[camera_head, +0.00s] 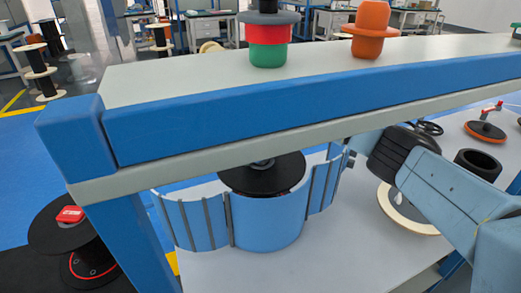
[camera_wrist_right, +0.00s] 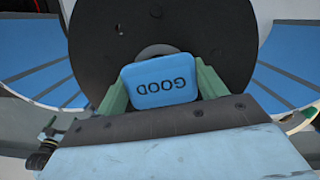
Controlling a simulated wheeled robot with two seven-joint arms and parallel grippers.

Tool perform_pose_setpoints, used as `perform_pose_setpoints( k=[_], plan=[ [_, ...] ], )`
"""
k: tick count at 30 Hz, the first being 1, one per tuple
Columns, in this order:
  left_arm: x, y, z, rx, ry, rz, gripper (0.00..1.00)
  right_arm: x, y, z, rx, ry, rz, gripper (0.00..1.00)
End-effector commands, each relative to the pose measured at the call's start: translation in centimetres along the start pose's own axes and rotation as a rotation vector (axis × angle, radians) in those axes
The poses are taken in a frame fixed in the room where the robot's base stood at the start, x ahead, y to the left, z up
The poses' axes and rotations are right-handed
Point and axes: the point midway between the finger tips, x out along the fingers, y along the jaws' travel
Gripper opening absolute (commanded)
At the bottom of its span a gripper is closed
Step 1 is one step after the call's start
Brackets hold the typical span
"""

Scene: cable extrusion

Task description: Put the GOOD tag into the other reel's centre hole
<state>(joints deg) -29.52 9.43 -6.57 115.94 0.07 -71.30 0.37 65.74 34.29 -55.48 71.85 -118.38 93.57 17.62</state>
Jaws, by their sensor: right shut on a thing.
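The blue tag marked GOOD (camera_wrist_right: 160,80) is in the right wrist view, its lettering upside down. My right gripper (camera_wrist_right: 158,86) is shut on it, with a green finger on each side. Behind the tag is a black reel (camera_wrist_right: 105,40), its centre partly covered by the tag. I cannot tell whether the tag touches it. In the head view a black reel (camera_head: 262,178) sits inside a blue curved casing (camera_head: 268,225). A red tag (camera_head: 70,215) lies on another black reel (camera_head: 55,240) at the lower left. My right gripper's fingers are hidden in the head view, and my left gripper is out of view.
A thick blue and grey beam (camera_head: 300,115) crosses the head view above the reel. A red and green part (camera_head: 268,42) and an orange part (camera_head: 371,30) stand on its top. A cream ring (camera_head: 405,215) and a black cylinder (camera_head: 478,163) are at the right.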

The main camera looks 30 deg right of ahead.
Motion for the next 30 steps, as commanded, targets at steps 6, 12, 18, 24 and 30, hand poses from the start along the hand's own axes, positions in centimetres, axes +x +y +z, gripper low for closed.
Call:
perform_pose_setpoints(
  k=[6,12,18,24,30],
  plan=[
    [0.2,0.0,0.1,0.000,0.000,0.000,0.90,0.5,0.0,-0.1,0.000,0.001,0.000,0.48],
    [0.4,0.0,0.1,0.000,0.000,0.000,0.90,1.1,0.0,-0.2,0.000,0.004,-0.001,0.48],
    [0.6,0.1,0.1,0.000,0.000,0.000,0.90,1.8,0.0,-0.5,0.000,0.011,-0.002,0.48],
    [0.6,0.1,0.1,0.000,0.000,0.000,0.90,1.8,0.0,-0.5,0.001,0.012,-0.002,0.48],
    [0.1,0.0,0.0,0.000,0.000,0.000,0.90,1.3,0.1,-0.4,0.002,0.012,-0.001,0.48]
  ],
)
